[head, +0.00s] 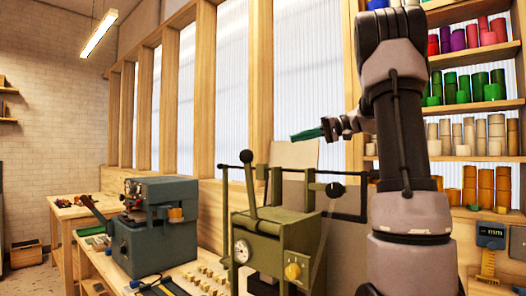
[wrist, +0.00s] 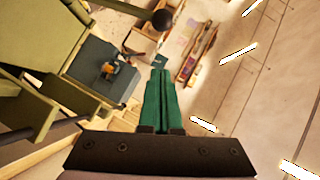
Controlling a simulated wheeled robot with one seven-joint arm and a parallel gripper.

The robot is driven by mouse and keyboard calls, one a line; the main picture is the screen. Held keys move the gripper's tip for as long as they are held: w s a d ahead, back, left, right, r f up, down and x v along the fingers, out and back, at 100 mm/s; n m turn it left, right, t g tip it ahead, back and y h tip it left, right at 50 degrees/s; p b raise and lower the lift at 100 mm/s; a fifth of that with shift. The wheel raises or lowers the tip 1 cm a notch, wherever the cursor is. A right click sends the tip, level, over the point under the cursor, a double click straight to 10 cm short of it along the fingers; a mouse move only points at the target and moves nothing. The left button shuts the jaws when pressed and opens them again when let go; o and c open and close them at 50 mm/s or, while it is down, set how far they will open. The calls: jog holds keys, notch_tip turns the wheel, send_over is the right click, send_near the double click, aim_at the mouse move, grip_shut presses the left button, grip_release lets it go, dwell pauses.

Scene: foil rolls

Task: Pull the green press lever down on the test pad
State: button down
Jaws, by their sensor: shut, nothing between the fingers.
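The olive-green press (head: 272,240) stands on the bench in the middle of the head view. Its thick lever (head: 251,186) stands nearly upright at the left, with a black ball knob on top. A thinner rod with a black knob (head: 335,190) is at its right side. My gripper (head: 298,136), with green fingers, is shut and empty, above and right of the upright lever, apart from it. In the wrist view the shut fingers (wrist: 160,80) point up the picture; a black lever knob (wrist: 162,20) and the press (wrist: 45,30) show beyond and to the left. The test pad cannot be made out.
A blue-grey machine (head: 155,225) stands left of the press and also shows in the wrist view (wrist: 95,72). Small pale blocks (head: 200,279) lie between them. Shelves of coloured rolls (head: 470,85) stand at the right. Open air surrounds my gripper.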

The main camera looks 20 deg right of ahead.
jog(key=w+a+f, duration=0.2)
jog(key=a+f, duration=0.2)
jog(key=a, duration=0.8)
jog(key=shift+a, duration=0.1)
